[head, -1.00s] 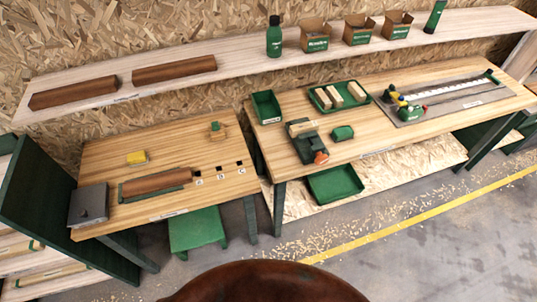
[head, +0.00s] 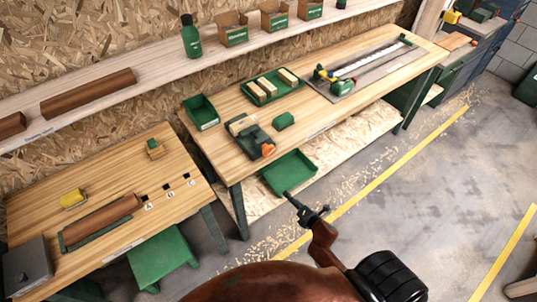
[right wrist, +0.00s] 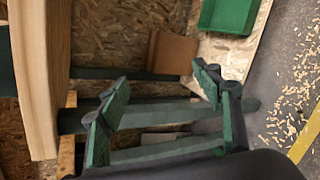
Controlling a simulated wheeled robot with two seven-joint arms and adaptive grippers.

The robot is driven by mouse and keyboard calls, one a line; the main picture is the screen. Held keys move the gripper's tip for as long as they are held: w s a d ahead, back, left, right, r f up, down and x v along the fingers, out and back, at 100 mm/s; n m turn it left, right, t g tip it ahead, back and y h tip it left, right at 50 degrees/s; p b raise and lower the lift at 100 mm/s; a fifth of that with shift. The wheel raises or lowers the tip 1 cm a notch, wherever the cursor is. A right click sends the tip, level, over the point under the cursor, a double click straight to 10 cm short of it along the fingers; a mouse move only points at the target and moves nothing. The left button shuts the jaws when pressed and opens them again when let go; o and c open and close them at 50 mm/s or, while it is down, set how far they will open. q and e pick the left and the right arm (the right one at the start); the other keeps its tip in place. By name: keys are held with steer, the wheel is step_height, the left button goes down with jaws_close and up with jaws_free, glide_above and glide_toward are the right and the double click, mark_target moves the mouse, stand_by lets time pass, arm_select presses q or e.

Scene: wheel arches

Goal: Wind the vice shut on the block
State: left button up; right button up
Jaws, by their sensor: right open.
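The green vice (head: 258,137) stands near the front edge of the right-hand workbench in the head view, with an orange-red handle (head: 268,150) at its front end. A pale wood block (head: 241,124) sits at its jaws; I cannot tell whether they touch it. My right gripper (head: 297,206) is in front of and below this bench, well apart from the vice. In the right wrist view my right gripper (right wrist: 160,88) is open, with nothing between its fingers. The vice is not clear in that view. My left gripper is out of view.
A green tray (head: 289,172) lies on the low shelf under the workbench (head: 325,121). A green lump (head: 284,120) sits right of the vice. A green stool (head: 161,258) stands before the left table. The floor at right is open.

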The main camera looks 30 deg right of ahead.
steer(key=w+a+r+n+t+y, duration=0.15)
steer(key=r+n, duration=0.25)
steer(key=r, duration=0.4)
steer(key=w+a+r+n+t, duration=0.1)
steer(key=w+r+n+t, duration=0.15)
steer(key=r, duration=0.45)
steer(key=n+t+b, duration=0.1)
steer(key=n, duration=0.4)
glide_toward(271, 153)
steer(key=w, duration=0.3)
steer(key=shift+n+y, duration=0.25)
steer(key=shift+y, duration=0.3)
steer(key=w, duration=0.6)
steer(key=shift+w+a+r, duration=0.2)
steer(key=shift+w+a, duration=0.1)
steer(key=shift+w, duration=0.45)
steer(key=shift+c, duration=0.2)
steer(key=c, duration=1.2)
